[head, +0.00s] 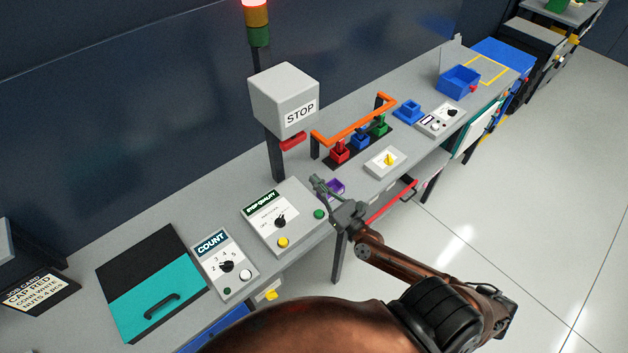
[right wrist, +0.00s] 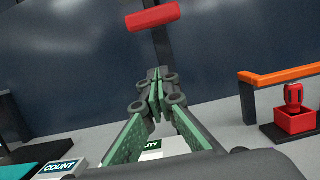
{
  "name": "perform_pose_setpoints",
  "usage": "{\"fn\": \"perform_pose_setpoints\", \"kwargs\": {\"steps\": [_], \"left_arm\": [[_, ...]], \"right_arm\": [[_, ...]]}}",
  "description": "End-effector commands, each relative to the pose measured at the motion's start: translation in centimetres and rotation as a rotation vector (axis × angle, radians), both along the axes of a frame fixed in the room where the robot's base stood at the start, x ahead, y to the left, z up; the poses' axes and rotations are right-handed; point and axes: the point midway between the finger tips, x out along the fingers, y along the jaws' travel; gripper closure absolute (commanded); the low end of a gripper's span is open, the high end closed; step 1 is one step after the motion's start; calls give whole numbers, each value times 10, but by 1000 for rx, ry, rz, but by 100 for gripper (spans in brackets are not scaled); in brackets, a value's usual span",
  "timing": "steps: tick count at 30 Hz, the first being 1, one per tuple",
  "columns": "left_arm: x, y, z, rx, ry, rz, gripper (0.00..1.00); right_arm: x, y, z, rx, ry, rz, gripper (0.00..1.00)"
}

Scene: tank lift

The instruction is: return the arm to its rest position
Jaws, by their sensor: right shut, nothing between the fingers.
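My right gripper (head: 318,184) is in the head view, above the front part of the bench, just right of the box with the black knob and yellow and green buttons (head: 270,222). Its fingers are shut and hold nothing. In the right wrist view the closed fingers (right wrist: 157,82) point at the dark wall, with the red bar (right wrist: 153,17) under the STOP box beyond them. My right arm reaches in from the bottom of the head view. My left gripper is not in view.
The grey STOP box (head: 285,98) stands on a post behind the gripper. The COUNT box (head: 224,268) and a teal-lidded panel (head: 150,300) lie left. Open floor (head: 530,190) is at right.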

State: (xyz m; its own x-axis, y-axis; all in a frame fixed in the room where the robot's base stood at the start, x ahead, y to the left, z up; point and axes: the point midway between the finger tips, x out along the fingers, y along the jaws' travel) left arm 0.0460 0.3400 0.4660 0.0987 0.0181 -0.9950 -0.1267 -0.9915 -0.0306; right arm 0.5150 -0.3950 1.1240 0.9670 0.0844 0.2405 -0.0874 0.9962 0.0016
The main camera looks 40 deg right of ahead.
Motion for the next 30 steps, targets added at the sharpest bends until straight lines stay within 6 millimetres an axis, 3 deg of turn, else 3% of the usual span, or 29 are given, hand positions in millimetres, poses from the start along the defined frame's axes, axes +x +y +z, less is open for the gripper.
{"fn": "perform_pose_setpoints", "kwargs": {"steps": [12,16,20,24,27,30], "left_arm": [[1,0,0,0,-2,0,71],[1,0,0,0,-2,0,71],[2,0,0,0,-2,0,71],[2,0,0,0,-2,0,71],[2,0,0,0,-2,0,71],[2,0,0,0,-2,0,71]], "right_arm": [[0,1,-1,-8,1,2,100],[-3,24,-6,-140,15,36,100],[-16,76,-23,-505,30,121,100],[-39,125,-56,-1044,23,235,100],[-60,143,-84,-1428,8,328,100],[-84,144,-114,-1798,-4,442,100]]}}
